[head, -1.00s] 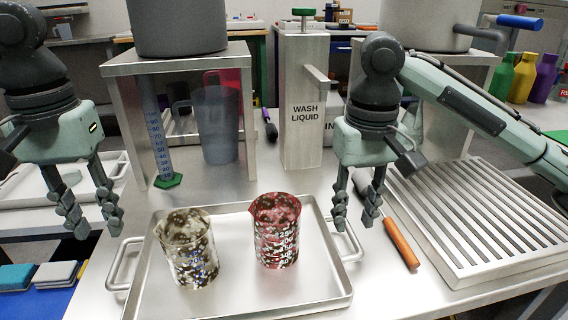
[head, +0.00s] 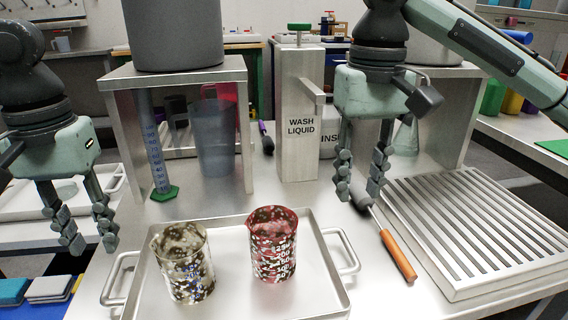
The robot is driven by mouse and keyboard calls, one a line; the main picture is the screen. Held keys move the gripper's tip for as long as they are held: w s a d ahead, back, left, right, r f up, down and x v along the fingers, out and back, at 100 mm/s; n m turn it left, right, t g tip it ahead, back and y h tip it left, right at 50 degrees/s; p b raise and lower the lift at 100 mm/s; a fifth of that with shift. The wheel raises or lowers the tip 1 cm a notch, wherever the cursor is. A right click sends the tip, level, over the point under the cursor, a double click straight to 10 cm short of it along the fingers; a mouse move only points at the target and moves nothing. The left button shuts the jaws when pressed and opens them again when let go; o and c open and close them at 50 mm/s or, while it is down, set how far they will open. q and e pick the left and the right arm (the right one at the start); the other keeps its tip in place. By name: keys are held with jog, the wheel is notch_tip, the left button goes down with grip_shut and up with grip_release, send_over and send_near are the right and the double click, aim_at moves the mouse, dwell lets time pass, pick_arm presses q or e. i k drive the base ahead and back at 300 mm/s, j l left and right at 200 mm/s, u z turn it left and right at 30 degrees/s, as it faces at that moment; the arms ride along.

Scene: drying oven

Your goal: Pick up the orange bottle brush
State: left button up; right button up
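The orange bottle brush (head: 397,256) lies on the steel table between the tray and the slatted rack, its orange handle toward the front right. Its dark bristle head (head: 360,197) points back left and is partly hidden by a finger of my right gripper. My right gripper (head: 359,196) is open, fingers pointing down, over or just beside the bristle end; I cannot tell whether it touches. My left gripper (head: 92,243) is open and empty at the left, beside the tray.
A steel tray (head: 325,290) holds a black-speckled beaker (head: 184,262) and a red-speckled beaker (head: 273,245). A wash liquid dispenser (head: 299,150) stands behind. A slatted drying rack (head: 480,225) lies at the right. A blue graduated cylinder (head: 156,160) stands back left.

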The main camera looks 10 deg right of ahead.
aim_at(362, 200)
jog(key=k, duration=1)
